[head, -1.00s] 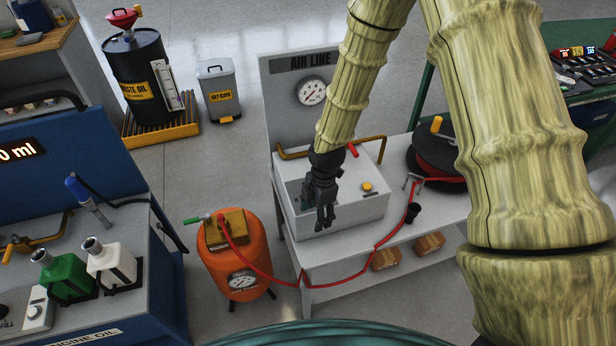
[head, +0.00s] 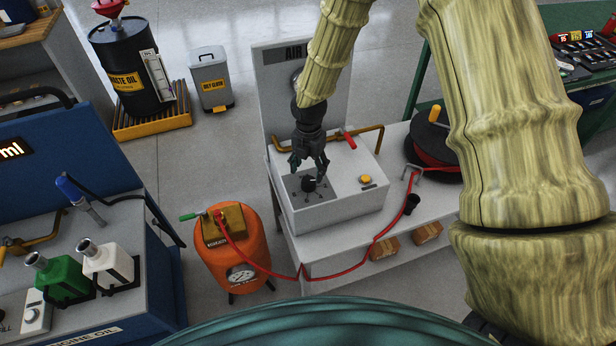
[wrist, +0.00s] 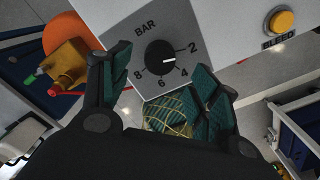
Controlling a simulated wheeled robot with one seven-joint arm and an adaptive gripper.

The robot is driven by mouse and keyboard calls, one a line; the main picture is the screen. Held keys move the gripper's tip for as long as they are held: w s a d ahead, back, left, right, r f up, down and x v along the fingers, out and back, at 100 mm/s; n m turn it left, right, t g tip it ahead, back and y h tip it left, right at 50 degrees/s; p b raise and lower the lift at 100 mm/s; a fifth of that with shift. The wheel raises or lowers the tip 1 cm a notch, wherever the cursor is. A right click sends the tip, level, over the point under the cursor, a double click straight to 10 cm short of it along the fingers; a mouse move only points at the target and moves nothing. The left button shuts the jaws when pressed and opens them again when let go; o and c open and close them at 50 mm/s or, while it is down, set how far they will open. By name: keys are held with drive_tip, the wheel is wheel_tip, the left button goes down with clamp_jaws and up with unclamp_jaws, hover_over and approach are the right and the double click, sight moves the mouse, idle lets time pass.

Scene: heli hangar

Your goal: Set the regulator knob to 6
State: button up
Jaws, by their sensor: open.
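The regulator knob (wrist: 160,57) is a round black dial on a grey panel (wrist: 130,22) marked BAR, with 2, 4, 6 and 8 around it. Its short white mark points right, nearest the 2 side. In the head view the knob (head: 309,184) stands on the white box's sloped top. My gripper (head: 309,170) is just above and behind it, pointing down. In the wrist view my gripper (wrist: 158,64) is open, with one teal finger to each side of the knob. I see no finger touching it.
A yellow BLEED button (wrist: 282,21) sits to the right on the same box. A red-handled brass pipe (head: 367,136) runs behind it. The AIR LINE board (head: 262,100) rises at the back. An orange tank (head: 235,250) with a red hose stands left of the bench.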

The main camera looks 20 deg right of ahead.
sight(309, 181)
drive_tip(key=shift+f+p, duration=0.45)
drive_tip(key=shift+f, duration=2.15)
drive_tip(key=c, duration=1)
